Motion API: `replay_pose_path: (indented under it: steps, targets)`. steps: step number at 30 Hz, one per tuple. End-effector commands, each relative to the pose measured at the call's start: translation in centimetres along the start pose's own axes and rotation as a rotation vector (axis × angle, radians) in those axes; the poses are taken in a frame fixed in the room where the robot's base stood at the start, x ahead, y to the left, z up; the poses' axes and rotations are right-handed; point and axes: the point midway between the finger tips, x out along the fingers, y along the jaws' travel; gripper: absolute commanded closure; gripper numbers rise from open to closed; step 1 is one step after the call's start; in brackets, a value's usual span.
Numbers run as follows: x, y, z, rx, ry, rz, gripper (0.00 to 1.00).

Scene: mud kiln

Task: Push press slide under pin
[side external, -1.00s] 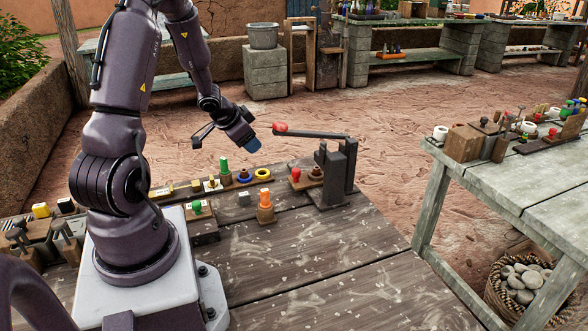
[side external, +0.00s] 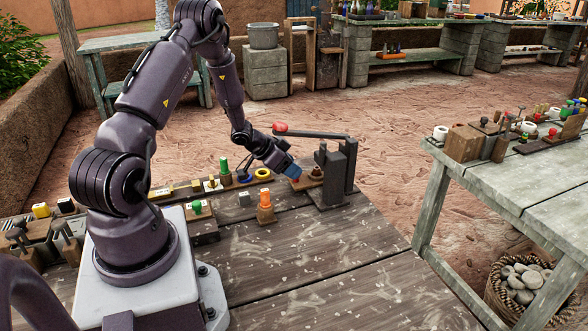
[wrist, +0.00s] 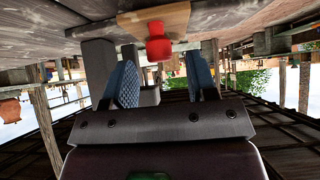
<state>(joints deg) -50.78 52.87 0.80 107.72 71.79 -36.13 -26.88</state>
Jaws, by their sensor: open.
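The press (side external: 335,172) is a dark grey stand at the far right end of the bench, with a raised lever ending in a red ball (side external: 281,127). Its wooden slide (side external: 306,184) lies low beside the stand and carries a brown stepped piece (side external: 316,172). My gripper (side external: 292,169) is low at the slide's left end and hides the slide's red knob in the side view. In the wrist view the red knob (wrist: 158,47) stands on the slide (wrist: 172,18), in line with the gap between my blue-padded fingers (wrist: 160,75), which are open. Contact cannot be told. The pin is not clearly distinguishable.
An orange-topped peg (side external: 265,205), a green-knobbed block (side external: 199,211) and a rail with a green cylinder (side external: 225,170) and rings stand left of the press. The bench front (side external: 310,260) is clear. The raised lever passes above my gripper.

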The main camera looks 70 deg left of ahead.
Motion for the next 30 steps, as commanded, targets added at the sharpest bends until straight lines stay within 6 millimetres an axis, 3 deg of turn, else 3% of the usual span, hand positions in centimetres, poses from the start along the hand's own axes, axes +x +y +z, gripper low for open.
replay_pose_path:
  steps: [6, 14, 15, 22, 26, 30]
  targets:
    - [1.8, 0.0, 0.0, 0.001, -0.001, 0.000, 0.47]
    - [1.9, 0.0, 0.0, 0.000, 0.000, -0.001, 0.47]
    - [1.9, 0.0, 0.0, 0.000, -0.001, -0.001, 0.50]
    - [1.9, 0.0, 0.0, 0.000, -0.001, -0.001, 1.00]
    - [1.9, 0.2, 0.0, 0.000, 0.000, 0.000, 1.00]
    - [1.9, 2.0, -0.1, 0.000, 0.001, 0.004, 1.00]
